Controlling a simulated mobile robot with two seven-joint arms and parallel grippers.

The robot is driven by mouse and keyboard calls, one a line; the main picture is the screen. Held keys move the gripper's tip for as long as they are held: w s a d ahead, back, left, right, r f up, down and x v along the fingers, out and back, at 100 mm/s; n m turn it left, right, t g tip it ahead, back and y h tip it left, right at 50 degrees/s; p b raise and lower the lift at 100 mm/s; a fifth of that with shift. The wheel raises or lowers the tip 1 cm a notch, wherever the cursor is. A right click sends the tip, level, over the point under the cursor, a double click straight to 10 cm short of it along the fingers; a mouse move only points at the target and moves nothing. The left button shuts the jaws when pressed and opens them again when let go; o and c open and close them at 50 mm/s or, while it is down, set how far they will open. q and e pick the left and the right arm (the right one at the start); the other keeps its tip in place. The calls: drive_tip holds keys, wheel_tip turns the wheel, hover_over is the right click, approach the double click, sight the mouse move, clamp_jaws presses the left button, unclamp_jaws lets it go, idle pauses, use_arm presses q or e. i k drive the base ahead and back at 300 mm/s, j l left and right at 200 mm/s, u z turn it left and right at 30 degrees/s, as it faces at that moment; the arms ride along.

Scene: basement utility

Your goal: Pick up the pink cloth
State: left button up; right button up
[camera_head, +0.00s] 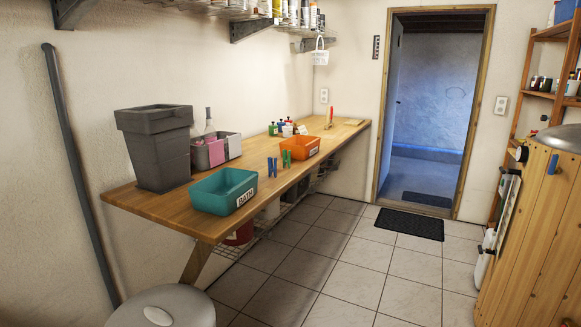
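The pink cloth (216,153) hangs over the front side of a grey bin (235,146) on the wooden wall counter. The bin stands behind the teal bin and to the right of a tall dark grey planter. A bottle with a clear neck (209,124) rises from or behind the bin, just behind the cloth. The lower edge of the cloth shows above the counter. Neither of my grippers shows in the head view.
The counter (262,172) also holds the planter (158,150), a teal bin (222,191), an orange bin (299,147), and blue and green clips (286,158). A round grey lid (165,305) is at the lower left. Tiled floor (335,255) is clear in front.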

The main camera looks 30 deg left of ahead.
sight(216, 149)
drive_tip(key=i+l+u, duration=0.2)
drive_tip(key=i+u, duration=0.15)
drive_tip(key=i+l+u, duration=1.05)
drive_tip(key=l, duration=0.3)
drive_tip(key=i+l+u, duration=0.2)
drive_tip(key=l+u, duration=0.15)
drive_tip(key=l, duration=0.25)
drive_tip(key=l+u, duration=0.1)
drive_tip(key=l, duration=0.25)
drive_tip(key=k+l+u, duration=0.1)
drive_tip(key=l, duration=0.2)
